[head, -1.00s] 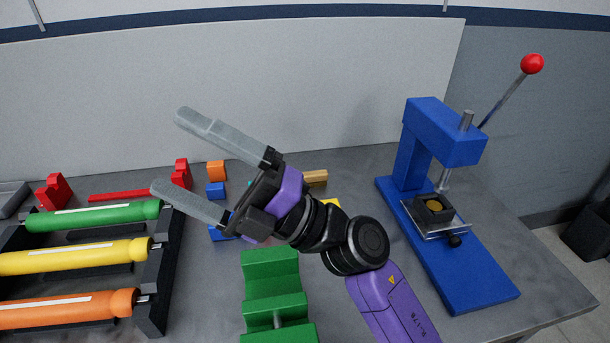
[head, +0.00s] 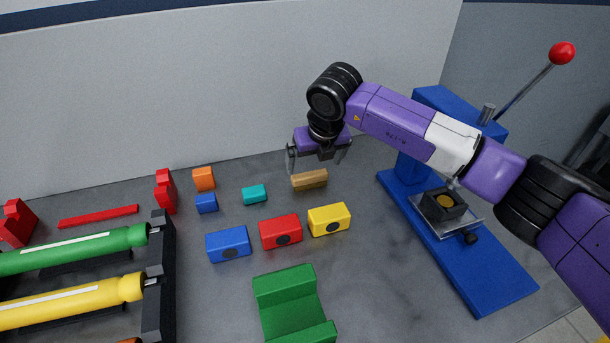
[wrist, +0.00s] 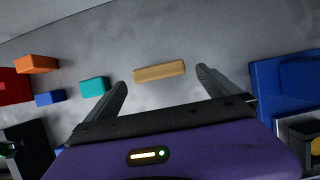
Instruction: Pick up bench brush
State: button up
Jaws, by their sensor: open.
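The bench brush is most likely the tan, wood-coloured bar (head: 309,179) lying on the grey bench near the back wall; bristles cannot be made out. It also shows in the wrist view (wrist: 159,71), lying across the gap a little beyond the fingertips. My gripper (head: 318,161) is open and points down, just above and behind the bar in the head view. In the wrist view its two fingers (wrist: 161,78) stand to the left and right of the bar, apart from it. Nothing is between the fingers.
A teal block (head: 254,194) lies close left of the bar. Blue (head: 228,244), red (head: 281,232) and yellow (head: 329,220) blocks lie in front. A blue press (head: 460,255) stands right, under my arm. A green cradle (head: 292,305) is nearest; a roller rack (head: 158,290) is left.

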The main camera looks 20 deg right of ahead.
aim_at(310, 174)
jog(key=x, duration=0.6)
jog(key=shift+a+f+p, duration=0.1)
jog(key=shift+f+p, duration=0.3)
jog(key=shift+f, duration=0.05)
jog(key=shift+c, duration=0.2)
jog(key=c, duration=1.1)
